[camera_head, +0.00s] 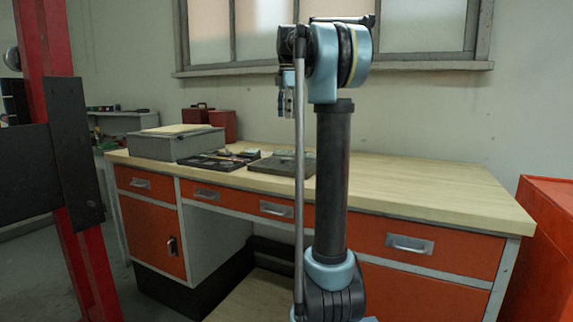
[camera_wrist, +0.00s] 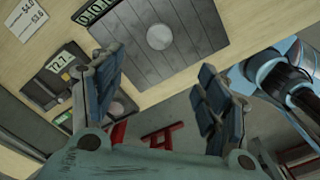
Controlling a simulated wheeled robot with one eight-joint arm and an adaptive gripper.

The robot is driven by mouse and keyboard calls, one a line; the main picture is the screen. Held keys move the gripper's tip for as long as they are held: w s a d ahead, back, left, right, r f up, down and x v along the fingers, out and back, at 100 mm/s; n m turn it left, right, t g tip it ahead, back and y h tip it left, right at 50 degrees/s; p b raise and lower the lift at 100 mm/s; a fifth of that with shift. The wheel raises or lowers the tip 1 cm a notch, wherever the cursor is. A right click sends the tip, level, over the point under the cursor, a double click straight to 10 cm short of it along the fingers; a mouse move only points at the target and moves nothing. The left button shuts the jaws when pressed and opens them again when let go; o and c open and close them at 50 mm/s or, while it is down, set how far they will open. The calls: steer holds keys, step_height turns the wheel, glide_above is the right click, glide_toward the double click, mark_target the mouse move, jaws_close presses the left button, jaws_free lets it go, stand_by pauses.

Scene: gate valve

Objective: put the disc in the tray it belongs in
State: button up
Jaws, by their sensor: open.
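In the wrist view a round light grey disc (camera_wrist: 159,37) lies flat on a dark grey ribbed plate (camera_wrist: 197,24). A small display with digits (camera_wrist: 95,10) sits at the plate's upper left edge. My gripper (camera_wrist: 160,66) is open and empty, its two fingers apart below the disc in the picture. In the head view my gripper (camera_head: 286,103) is raised above the bench, partly hidden by my arm. The dark trays (camera_head: 216,161) lie on the bench left of a grey plate (camera_head: 277,164); the disc cannot be made out there.
A card with "54.0" and "53.6" (camera_wrist: 24,18) and a dark unit marked "12.1" (camera_wrist: 62,62) lie on the bench in the wrist view. In the head view a grey box (camera_head: 170,147) stands left on the bench (camera_head: 430,190). The bench's right half is clear.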

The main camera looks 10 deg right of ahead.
mark_target(287, 158)
step_height(287, 158, down, 17)
steer(key=shift+w+f, duration=0.1)
steer(key=shift+f, duration=0.05)
stand_by(0.7)
steer(key=c, duration=1.6)
steer(key=shift+o, duration=0.2)
